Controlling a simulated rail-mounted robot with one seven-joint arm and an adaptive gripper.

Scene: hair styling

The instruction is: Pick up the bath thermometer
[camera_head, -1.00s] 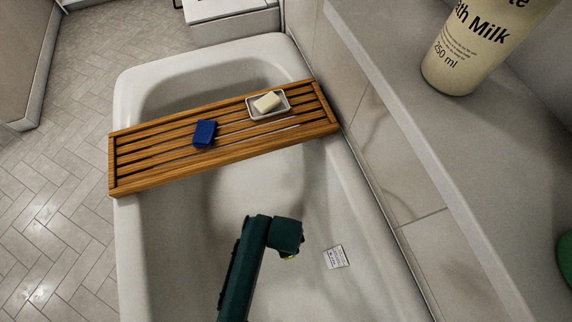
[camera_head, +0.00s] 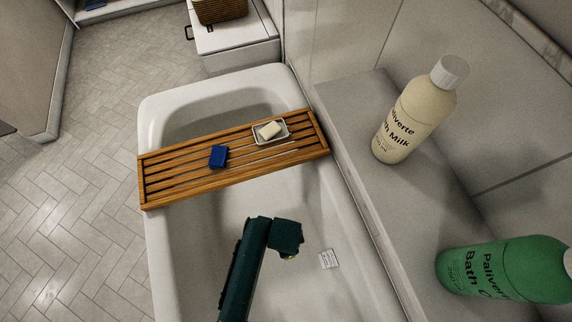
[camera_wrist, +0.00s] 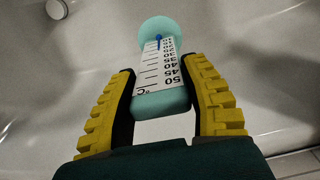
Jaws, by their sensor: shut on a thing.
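The bath thermometer (camera_wrist: 160,75) is pale teal with a white scale plate, numbers and a blue pointer line, and a round end. In the wrist view it sits between the two yellow ribbed fingers of my gripper (camera_wrist: 162,105), which is shut on its lower part. The tub's white inside shows behind it. In the head view my dark green arm reaches down over the tub, and my gripper (camera_head: 291,257) is mostly hidden beneath the wrist. The thermometer cannot be made out clearly there.
A wooden rack (camera_head: 180,190) spans the white bathtub (camera_head: 160,250), with a blue block (camera_head: 218,156) and a soap dish (camera_head: 284,134) holding soap (camera_head: 270,130). A cream bottle (camera_head: 412,115) and a green bottle (camera_head: 505,269) are on the ledge at right. A small white label (camera_head: 328,259) shows in the tub.

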